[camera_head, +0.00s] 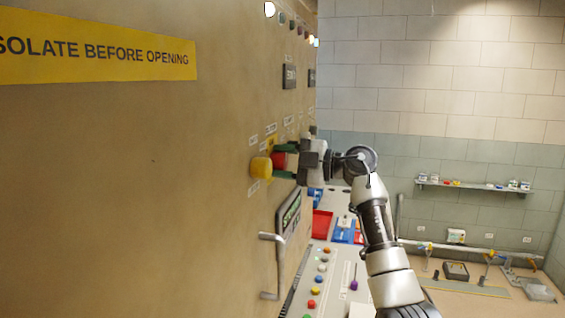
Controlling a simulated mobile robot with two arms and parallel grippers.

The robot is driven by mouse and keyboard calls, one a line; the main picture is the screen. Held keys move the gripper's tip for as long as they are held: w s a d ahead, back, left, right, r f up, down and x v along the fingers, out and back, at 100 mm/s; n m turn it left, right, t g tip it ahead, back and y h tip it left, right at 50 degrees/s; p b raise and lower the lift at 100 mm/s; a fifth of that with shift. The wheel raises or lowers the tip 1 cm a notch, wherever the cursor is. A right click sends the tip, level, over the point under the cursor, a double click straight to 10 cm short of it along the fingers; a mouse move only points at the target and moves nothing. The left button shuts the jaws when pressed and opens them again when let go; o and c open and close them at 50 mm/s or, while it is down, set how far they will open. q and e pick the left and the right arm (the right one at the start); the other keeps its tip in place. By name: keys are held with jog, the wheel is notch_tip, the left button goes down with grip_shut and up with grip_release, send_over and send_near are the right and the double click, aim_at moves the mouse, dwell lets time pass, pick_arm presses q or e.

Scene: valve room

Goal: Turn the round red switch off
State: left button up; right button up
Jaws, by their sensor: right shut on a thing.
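The round red switch (279,161) sticks out from the tan panel, in the middle of the camera_head view. My right gripper (283,161) reaches it from the right. Its green-tipped fingers lie above and below the switch, shut on it. Part of the switch is hidden by the fingers. A round yellow knob (261,168) stands just left of the switch, close to the fingers. I cannot read the switch's position from here. My left gripper is not in view.
The tan panel (130,200) fills the left side, with a yellow warning sign (100,50) above. A metal handle (269,265) juts out below the switch. A console with coloured buttons (318,278) and a red bin (321,223) stand beyond. A wall shelf (470,185) is far right.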

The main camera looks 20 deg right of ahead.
jog(key=shift+n, duration=0.3)
jog(key=n+b, duration=0.1)
jog(key=n, duration=0.2)
jog(key=shift+f, duration=0.1)
jog(key=n+b, duration=0.1)
jog(key=n, duration=0.4)
jog(key=shift+f, duration=0.1)
jog(key=n+b, duration=0.1)
jog(key=n, duration=0.3)
jog(key=shift+h, duration=0.4)
jog(key=shift+f+n+t+b, duration=0.1)
jog(key=shift+n+t+b, duration=0.45)
jog(key=shift+n, duration=1.75)
jog(key=shift+a+g+b, duration=0.1)
jog(key=shift+g+b, duration=0.15)
jog(key=shift+b, duration=0.05)
jog(key=o, duration=0.9)
jog(key=shift+o, duration=0.2)
jog(key=shift+r, duration=0.2)
